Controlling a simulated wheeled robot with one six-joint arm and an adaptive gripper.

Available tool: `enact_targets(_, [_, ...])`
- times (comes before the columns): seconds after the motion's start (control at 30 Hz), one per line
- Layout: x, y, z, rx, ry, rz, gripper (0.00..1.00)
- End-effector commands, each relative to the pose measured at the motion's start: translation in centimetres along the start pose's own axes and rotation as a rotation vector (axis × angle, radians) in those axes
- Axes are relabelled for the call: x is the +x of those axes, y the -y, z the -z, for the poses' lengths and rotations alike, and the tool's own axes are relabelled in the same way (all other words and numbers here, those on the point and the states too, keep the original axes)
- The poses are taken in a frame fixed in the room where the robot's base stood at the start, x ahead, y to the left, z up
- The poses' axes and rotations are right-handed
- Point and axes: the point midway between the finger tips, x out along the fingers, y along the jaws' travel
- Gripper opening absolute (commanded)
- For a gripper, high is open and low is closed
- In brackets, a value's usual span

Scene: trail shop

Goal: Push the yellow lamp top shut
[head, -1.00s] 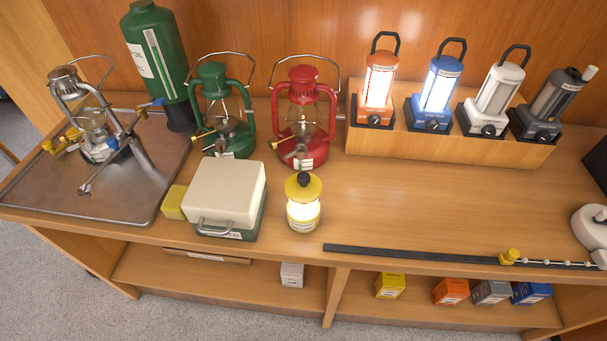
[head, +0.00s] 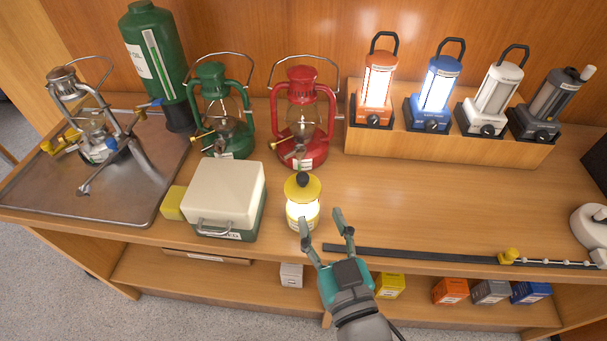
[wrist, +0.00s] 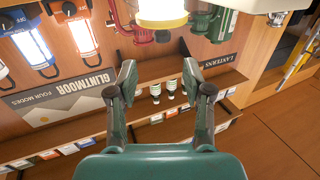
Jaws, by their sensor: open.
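The yellow lamp (head: 303,205) stands upright on the counter in the head view. It has a yellow top (head: 303,186) with a black knob (head: 303,178), a glowing white middle and a yellow base. My gripper (head: 321,220) is open and empty, just in front and to the right of the lamp. Its left finger overlaps the lamp's lower edge in the picture; I cannot tell whether they touch. In the wrist view my gripper (wrist: 163,85) shows two spread fingers, and the lit lamp (wrist: 162,14) is cut off at the top edge.
A cream and green box (head: 228,195) stands left of the lamp. A red lantern (head: 303,120) and a green lantern (head: 224,110) stand behind. A dark strip (head: 420,254) runs along the front edge. Orange, blue, white and grey lamps stand on a wooden riser (head: 440,146). Counter right of the lamp is clear.

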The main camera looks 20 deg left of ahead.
Motion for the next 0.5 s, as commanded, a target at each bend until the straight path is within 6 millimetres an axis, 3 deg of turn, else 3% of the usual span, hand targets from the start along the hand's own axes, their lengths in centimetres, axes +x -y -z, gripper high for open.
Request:
enact_targets(0.27, [1.9, 0.3, 0.4, -0.001, -0.004, 0.009, 0.5])
enact_targets(0.5, [5.8, 0.4, 0.5, -0.002, -0.005, 0.009, 0.5])
